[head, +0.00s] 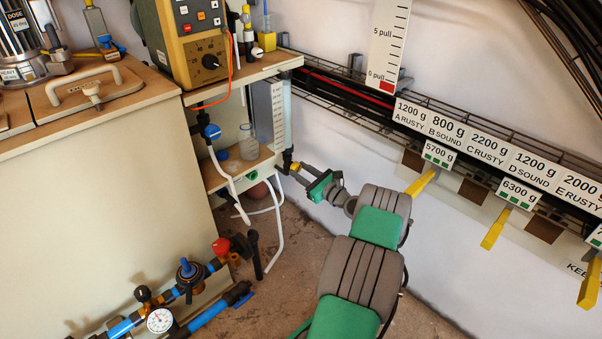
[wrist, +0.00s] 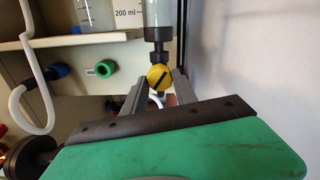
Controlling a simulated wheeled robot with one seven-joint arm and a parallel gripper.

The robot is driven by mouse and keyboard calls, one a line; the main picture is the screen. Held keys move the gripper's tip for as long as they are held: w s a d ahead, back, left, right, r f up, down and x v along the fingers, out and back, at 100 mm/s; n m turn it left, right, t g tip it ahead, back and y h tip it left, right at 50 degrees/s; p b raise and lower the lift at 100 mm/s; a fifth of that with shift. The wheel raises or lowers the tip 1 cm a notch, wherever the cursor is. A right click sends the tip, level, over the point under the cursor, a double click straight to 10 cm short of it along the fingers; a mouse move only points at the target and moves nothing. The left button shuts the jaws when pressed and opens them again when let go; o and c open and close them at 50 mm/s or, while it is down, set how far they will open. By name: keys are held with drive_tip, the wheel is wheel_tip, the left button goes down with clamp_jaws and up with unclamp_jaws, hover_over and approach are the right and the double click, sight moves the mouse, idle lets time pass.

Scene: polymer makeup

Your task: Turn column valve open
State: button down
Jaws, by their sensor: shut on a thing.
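The column (head: 270,112) is a clear graduated tube on the right side of the shelf unit. Its lower end also shows in the wrist view (wrist: 158,14). Below it is the column valve, with a round yellow knob (wrist: 159,77) that has a dark slot running diagonally. The knob shows as a small yellow spot in the head view (head: 295,167). My gripper (wrist: 160,85) is shut on the yellow knob, with one finger on each side of it. In the head view my gripper (head: 301,171) reaches the knob from the right. The valve body behind the knob is mostly hidden.
A beaker (wrist: 98,12) stands on the shelf (wrist: 40,41) left of the column. A green ring fitting (wrist: 105,69) and a blue knob (wrist: 58,70) with a white hose are close by. The wall (wrist: 260,60) is near on the right. Pipes with a gauge (head: 160,320) lie lower left.

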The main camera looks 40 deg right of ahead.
drive_tip(key=n+b, duration=0.1)
drive_tip(key=n, duration=0.5)
drive_tip(key=shift+n+b, duration=0.3)
drive_tip(key=shift+n, duration=0.1)
idle(0.3)
drive_tip(key=c, duration=1.1)
unclamp_jaws()
drive_tip(key=shift+s+d, duration=0.1)
drive_tip(key=shift+c, duration=0.2)
drive_tip(key=shift+o, duration=0.7)
drive_tip(key=s+p, duration=0.3)
drive_tip(key=s, duration=0.4)
drive_tip(key=shift+s, duration=0.35)
